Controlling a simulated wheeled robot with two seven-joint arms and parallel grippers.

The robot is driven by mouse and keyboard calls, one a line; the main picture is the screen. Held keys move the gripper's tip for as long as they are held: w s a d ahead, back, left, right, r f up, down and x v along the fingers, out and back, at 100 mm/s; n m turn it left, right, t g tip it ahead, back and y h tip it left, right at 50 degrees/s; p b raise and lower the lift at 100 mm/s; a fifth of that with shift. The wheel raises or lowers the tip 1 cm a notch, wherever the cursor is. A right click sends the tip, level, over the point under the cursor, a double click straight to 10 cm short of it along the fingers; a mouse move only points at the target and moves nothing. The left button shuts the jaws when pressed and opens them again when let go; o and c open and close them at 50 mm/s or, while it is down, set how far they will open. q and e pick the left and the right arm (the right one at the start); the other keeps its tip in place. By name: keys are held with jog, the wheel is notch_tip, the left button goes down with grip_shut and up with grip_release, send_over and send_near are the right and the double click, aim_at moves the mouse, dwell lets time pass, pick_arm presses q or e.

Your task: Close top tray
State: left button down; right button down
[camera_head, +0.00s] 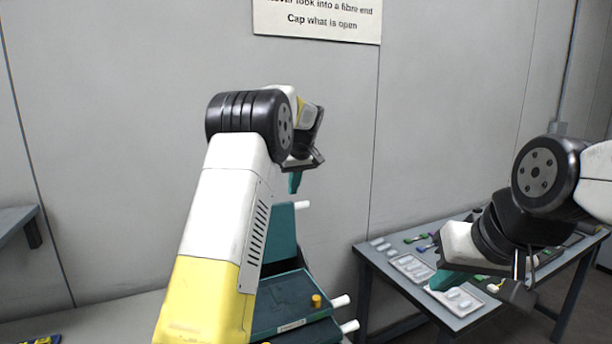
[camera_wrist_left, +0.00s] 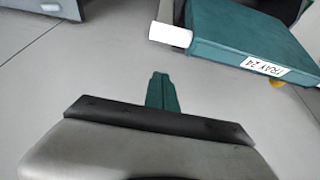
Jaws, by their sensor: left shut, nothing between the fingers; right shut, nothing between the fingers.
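A teal tray (camera_head: 281,238) stands raised, tilted up steeply, with a white peg (camera_head: 302,205) at its upper right. Below it, dark teal trays (camera_head: 275,302) lie flat and stacked, with white pegs (camera_head: 340,301) on their right side. My left gripper (camera_head: 294,184) is shut and empty, just above the raised tray's top edge. In the left wrist view its shut teal fingers (camera_wrist_left: 161,90) stand apart from a tray labelled TRAY 24 (camera_wrist_left: 250,48), which has a white peg (camera_wrist_left: 170,36). My right gripper (camera_head: 441,280) is shut and empty over the side table. My left arm hides part of the stack.
A yellow-brown knob (camera_head: 316,300) sits on the flat tray. The side table (camera_head: 388,279) at right holds a light tray (camera_head: 412,268) and several small parts. A grey wall (camera_head: 120,150) with a sign (camera_head: 318,18) is behind. A grey shelf (camera_head: 15,218) is at far left.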

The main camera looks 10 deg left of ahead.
pick_arm(q)
jog(key=s+d+f, duration=0.1)
jog(key=s, duration=0.1)
jog(key=shift+s+d+f, duration=0.35)
jog(key=shift+s+d, duration=0.05)
jog(key=shift+d, duration=0.1)
